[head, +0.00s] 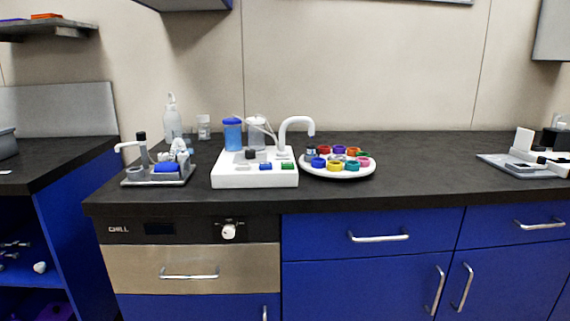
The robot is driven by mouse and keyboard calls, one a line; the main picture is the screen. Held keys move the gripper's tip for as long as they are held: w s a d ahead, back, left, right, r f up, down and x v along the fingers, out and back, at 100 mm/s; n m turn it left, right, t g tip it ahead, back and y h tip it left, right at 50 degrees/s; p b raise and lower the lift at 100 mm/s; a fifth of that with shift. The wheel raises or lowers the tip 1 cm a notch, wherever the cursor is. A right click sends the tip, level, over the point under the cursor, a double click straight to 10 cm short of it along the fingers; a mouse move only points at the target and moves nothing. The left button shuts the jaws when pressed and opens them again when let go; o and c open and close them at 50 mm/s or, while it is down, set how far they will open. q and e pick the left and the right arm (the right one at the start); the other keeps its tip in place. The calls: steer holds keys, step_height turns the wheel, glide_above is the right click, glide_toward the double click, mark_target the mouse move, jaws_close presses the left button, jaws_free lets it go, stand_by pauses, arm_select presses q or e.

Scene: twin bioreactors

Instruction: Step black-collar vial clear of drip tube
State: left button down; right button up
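A white round carousel (337,174) stands on the dark bench just right of the middle, bearing several vials with coloured collars. A white curved drip tube (296,121) arches over from the white console, its tip above the carousel's left rim. A small vial with a dark, seemingly black collar (311,152) sits at that left rim, directly below the tip. A blue-collar vial (318,162) is in front of it. The gap between tip and vial is too small to judge. Neither of my grippers is in view.
The white console (255,180) with blue and green buttons touches or nearly touches the carousel's left side. A grey tray device (160,180) is further left, with a clear bottle (172,119) behind. The bench right of the carousel (430,165) is clear up to a grey tray (505,161).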

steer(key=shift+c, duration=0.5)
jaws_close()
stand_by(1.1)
